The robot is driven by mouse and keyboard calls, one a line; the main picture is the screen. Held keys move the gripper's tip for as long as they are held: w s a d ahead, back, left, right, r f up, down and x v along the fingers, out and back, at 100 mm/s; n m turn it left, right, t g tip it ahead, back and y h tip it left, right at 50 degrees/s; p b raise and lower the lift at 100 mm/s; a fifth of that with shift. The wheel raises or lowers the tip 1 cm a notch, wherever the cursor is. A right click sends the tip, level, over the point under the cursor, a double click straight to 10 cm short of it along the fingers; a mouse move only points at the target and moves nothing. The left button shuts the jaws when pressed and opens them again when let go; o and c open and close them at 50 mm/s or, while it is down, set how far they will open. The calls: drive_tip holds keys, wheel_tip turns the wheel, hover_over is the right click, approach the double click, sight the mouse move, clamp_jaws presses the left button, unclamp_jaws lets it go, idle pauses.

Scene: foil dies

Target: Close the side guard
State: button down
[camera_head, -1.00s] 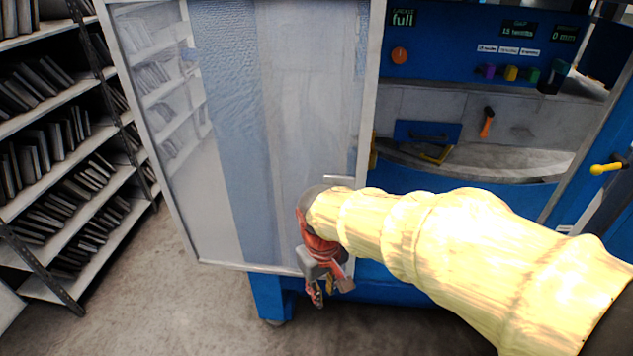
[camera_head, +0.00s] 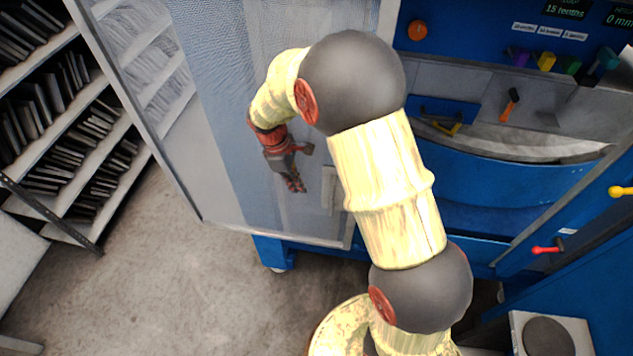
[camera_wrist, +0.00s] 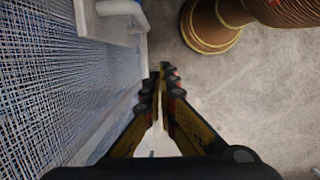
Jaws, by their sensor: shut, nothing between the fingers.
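The side guard (camera_head: 232,190) is a framed mesh panel standing swung out to the left of the blue machine (camera_head: 500,215). Its pale handle (camera_head: 328,188) is near the lower right of the panel. My gripper (camera_head: 297,186) is shut and empty, pointing down in front of the mesh, just left of the handle in the head view. In the wrist view my gripper (camera_wrist: 162,70) has its fingertips together, with the mesh (camera_wrist: 50,90) close on the left and the handle (camera_wrist: 125,10) at the upper left. A gap shows between fingers and panel.
A shelf rack of dark plates (camera_head: 75,120) stands at the left. An orange-handled tool (camera_head: 510,105) lies in the machine opening. Red (camera_head: 548,249) and yellow (camera_head: 622,191) levers are at the right. Grey floor (camera_head: 190,290) is clear at the lower left.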

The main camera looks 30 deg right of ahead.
drive_tip(key=s+d+f+n+p, duration=0.1)
drive_tip(key=d+f+n+p, duration=0.1)
drive_tip(key=d+f, duration=0.4)
drive_tip(key=shift+a+p+x, duration=0.3)
drive_tip(key=shift+p+x, duration=0.15)
drive_tip(key=shift+x, duration=0.9)
drive_tip(key=shift+d, duration=0.1)
drive_tip(key=shift+s+d+f, duration=0.1)
drive_tip(key=shift+d, duration=0.05)
